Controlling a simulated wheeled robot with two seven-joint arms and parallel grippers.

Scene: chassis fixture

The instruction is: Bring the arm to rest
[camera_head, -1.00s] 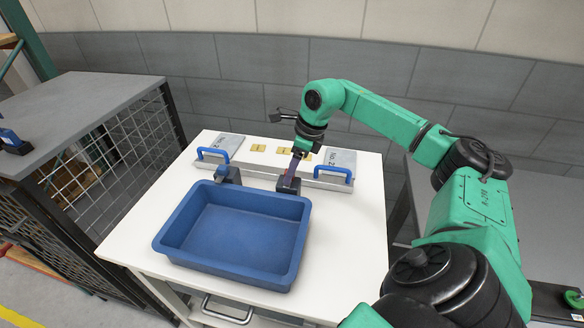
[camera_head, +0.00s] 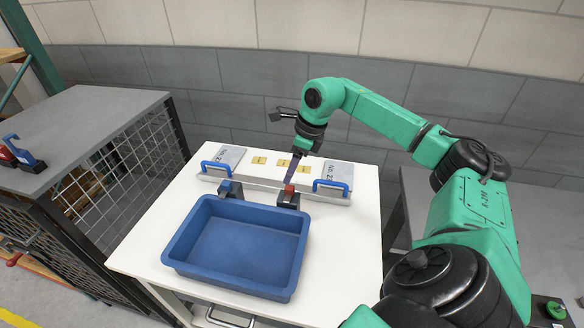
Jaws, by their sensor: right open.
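My right arm (camera_head: 385,118) is green and reaches in from the right over the white table. Its gripper (camera_head: 291,180) points down, open, above the back rim of the blue bin and close to a dark block with a red top (camera_head: 289,190). Whether it touches that block I cannot tell. The fingers show only as a thin dark strip, and nothing is clearly held between them. My left gripper is out of view.
The blue bin (camera_head: 182,238) on the white table (camera_head: 150,225) looks empty. Behind it are a second dark block (camera_head: 231,189) and grey plates with blue handles (camera_head: 332,186). A mesh-sided cabinet (camera_head: 70,130) stands left, a grey table (camera_head: 540,205) right.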

